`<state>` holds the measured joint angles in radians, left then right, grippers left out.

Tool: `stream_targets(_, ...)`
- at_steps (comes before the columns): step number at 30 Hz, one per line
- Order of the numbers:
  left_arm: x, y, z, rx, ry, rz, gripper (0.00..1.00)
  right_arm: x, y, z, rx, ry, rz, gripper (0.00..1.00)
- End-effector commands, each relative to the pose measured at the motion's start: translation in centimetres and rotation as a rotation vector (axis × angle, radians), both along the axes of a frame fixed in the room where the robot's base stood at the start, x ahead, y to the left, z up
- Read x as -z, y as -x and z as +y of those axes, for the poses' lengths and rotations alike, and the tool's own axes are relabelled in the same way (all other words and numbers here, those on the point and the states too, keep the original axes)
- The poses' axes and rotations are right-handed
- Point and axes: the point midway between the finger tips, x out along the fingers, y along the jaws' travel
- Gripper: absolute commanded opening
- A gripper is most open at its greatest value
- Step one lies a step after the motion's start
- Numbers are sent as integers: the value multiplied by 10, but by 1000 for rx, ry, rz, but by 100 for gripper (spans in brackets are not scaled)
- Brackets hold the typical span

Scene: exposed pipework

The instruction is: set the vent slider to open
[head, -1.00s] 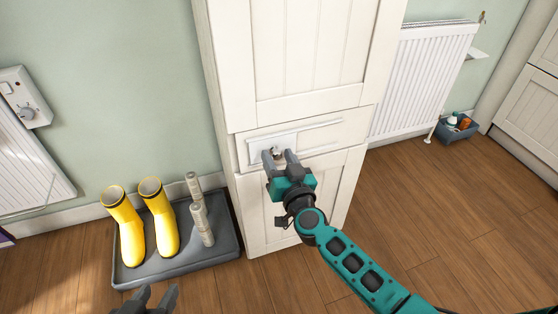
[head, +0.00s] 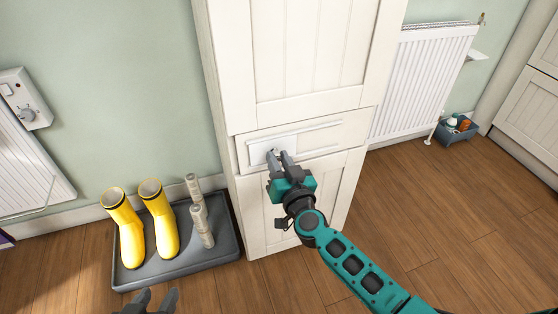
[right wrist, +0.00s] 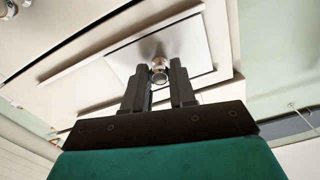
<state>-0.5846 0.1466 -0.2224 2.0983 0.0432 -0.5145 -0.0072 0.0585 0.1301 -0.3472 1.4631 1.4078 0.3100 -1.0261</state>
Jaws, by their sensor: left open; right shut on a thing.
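The vent slider (head: 259,152) is a white plate at the left end of a railed panel on the tall white cabinet. It also shows in the right wrist view (right wrist: 192,42), with a small round metal knob (right wrist: 159,64) on it. My right gripper (head: 278,156) is at the plate, its fingers closed in on both sides of the knob. The fingers hide part of the knob in the head view. My left gripper (head: 157,296) is open and empty at the bottom edge, away from the cabinet; only its fingertips show.
The slider's rails (head: 321,131) run on to the right, with bare panel there. A grey boot tray (head: 190,274) with yellow boots (head: 160,225) stands on the floor left of the cabinet. A white radiator (head: 425,75) is on the wall to the right.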

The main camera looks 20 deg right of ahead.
Motion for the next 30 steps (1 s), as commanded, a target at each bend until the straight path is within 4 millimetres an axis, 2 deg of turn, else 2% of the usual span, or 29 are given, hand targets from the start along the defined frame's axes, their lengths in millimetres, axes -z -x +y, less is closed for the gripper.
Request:
stream_targets(4, 0, 0, 0, 0, 0, 1, 47, 0, 0, -2, 1, 1, 1, 0)
stream_targets(7, -3, 0, 0, -1, -1, 1, 47, 0, 0, -16, 2, 6, 0, 0)
stream_targets(15, 2, 2, 2, -3, -4, 5, 47, 2, -3, -84, 1, 8, 2, 0)
stream_targets(18, 5, 2, 2, -2, -4, 8, 47, 2, -3, -102, 1, 5, 1, 0)
stream_targets(22, 6, 2, 2, -2, -3, 11, 47, 1, -4, -112, 0, 2, 2, 0)
stream_targets(30, -2, 0, 1, -1, 0, -3, 47, 1, -4, -112, -2, -1, 3, 0)
